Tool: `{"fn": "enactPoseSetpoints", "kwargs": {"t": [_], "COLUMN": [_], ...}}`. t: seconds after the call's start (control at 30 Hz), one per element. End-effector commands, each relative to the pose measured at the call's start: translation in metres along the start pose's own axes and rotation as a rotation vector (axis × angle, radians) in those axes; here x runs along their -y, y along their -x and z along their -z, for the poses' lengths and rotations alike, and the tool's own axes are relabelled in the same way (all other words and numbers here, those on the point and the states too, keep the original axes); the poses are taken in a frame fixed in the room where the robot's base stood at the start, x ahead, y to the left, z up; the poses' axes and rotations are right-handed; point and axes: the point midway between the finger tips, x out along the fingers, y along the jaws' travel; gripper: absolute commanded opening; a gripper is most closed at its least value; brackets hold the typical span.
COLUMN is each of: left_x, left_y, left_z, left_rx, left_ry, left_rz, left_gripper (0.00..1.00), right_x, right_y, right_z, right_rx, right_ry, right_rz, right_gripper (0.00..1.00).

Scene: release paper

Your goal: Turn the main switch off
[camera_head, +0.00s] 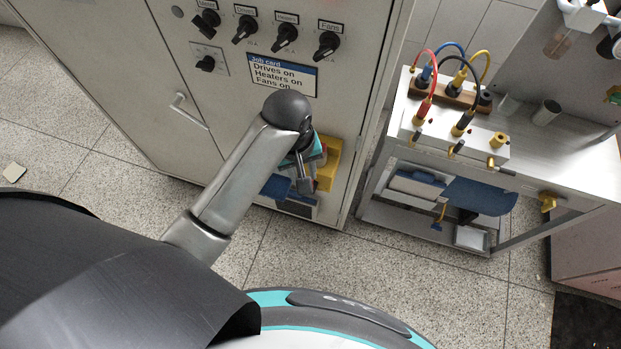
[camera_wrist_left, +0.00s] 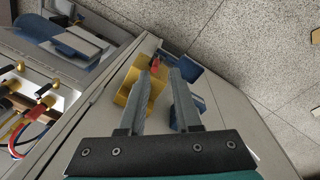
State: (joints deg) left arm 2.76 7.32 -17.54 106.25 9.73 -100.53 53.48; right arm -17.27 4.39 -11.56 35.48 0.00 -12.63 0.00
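A yellow switch housing (camera_head: 328,165) sits low on the front of the grey cabinet, partly hidden behind my left gripper. The left wrist view shows the yellow housing (camera_wrist_left: 139,92) with a small red handle (camera_wrist_left: 154,63) at its far end. No label on it is readable. My left gripper (camera_wrist_left: 161,72) is open and empty, its two fingers apart in front of the housing. The red handle appears by the left fingertip; I cannot tell whether they touch. In the head view, the left gripper (camera_head: 303,185) overlaps the housing's left side. My right gripper is not in view.
Several black rotary knobs, including the Fans knob (camera_head: 327,44), line the cabinet top above a job card (camera_head: 283,74). A blue part (camera_head: 277,187) is beside the gripper. A bench (camera_head: 535,150) with coloured cables stands right. The speckled floor (camera_head: 110,190) is mostly clear.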

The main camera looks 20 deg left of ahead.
Motion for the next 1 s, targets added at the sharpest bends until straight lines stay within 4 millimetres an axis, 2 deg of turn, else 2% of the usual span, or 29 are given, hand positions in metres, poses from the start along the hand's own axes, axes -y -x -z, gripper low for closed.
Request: {"fn": "enactPoseSetpoints", "kwargs": {"t": [0.03, 0.2, 0.47, 0.67, 1.0], "left_x": [-0.009, -0.025, -0.030, -0.026, -0.019], "left_y": [0.001, 0.005, 0.003, -0.028, -0.101], "left_z": [0.012, 0.035, 0.045, 0.043, 0.040], "left_rx": [0.006, 0.020, 0.023, 0.024, 0.023], "left_ry": [0.067, 0.261, 0.366, 0.366, 0.364], "left_rz": [0.018, 0.076, 0.110, 0.112, 0.110], "left_gripper": [0.32, 0.32, 0.32, 0.32, 0.32], "right_x": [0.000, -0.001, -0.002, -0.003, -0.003], "right_y": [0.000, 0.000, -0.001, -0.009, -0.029], "right_z": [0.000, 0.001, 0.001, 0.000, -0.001], "right_rx": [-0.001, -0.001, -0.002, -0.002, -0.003], "right_ry": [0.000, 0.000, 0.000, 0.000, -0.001], "right_rz": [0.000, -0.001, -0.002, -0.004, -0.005], "right_gripper": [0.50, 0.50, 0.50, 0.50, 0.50]}}
